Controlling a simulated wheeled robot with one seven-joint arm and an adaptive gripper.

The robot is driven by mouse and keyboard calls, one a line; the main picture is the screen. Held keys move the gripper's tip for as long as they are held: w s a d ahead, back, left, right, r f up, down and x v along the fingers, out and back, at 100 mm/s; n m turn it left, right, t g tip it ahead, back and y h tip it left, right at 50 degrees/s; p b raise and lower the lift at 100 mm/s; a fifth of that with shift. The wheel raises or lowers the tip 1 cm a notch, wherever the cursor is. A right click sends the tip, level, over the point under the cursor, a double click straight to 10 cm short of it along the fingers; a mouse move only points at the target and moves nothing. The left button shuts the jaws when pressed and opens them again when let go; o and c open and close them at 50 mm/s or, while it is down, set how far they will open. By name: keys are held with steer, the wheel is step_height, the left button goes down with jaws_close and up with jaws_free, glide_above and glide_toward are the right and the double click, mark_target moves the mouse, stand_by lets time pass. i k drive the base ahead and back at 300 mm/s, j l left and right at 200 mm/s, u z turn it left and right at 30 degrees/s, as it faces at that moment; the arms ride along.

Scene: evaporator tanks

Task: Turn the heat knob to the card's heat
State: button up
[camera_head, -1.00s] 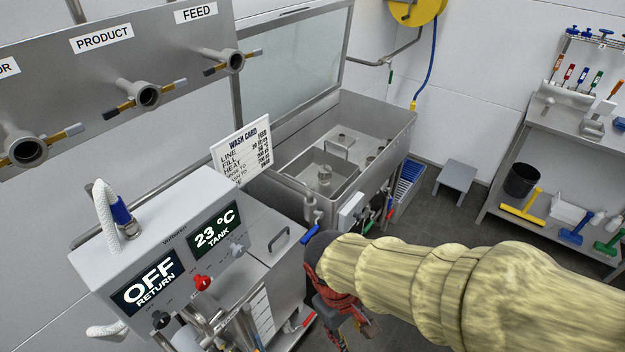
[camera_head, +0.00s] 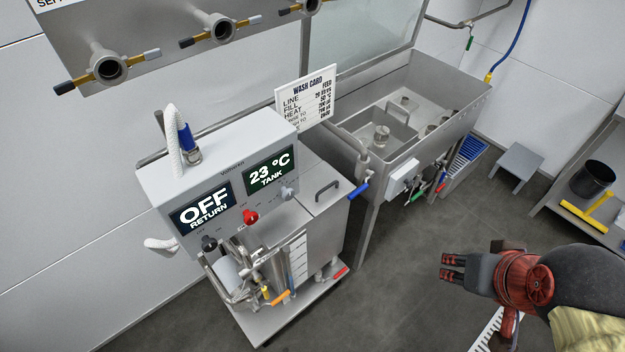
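The wash card (camera_head: 306,95) stands behind the grey control box (camera_head: 228,150). Its HEAT row is legible as a word, but its value is too small to read surely. The box has an OFF / RETURN display (camera_head: 205,205) and a 23 °C / TANK display (camera_head: 269,170). Below them are a black knob (camera_head: 209,243), a red knob (camera_head: 250,216) and a grey knob (camera_head: 287,193). I cannot read which one is the heat knob. My gripper (camera_head: 452,268) is over the floor, right of the box and apart from it. Nothing shows in it; its finger opening is unclear.
The box sits on a wheeled cart (camera_head: 290,318) with pipes and coloured valve handles. A steel sink (camera_head: 440,98) stands behind it. A blue-handled valve (camera_head: 358,190) juts out between them. A small stool (camera_head: 516,162) is at right. The floor between cart and gripper is clear.

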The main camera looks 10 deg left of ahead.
mark_target(288, 193)
steer(key=u, duration=1.6)
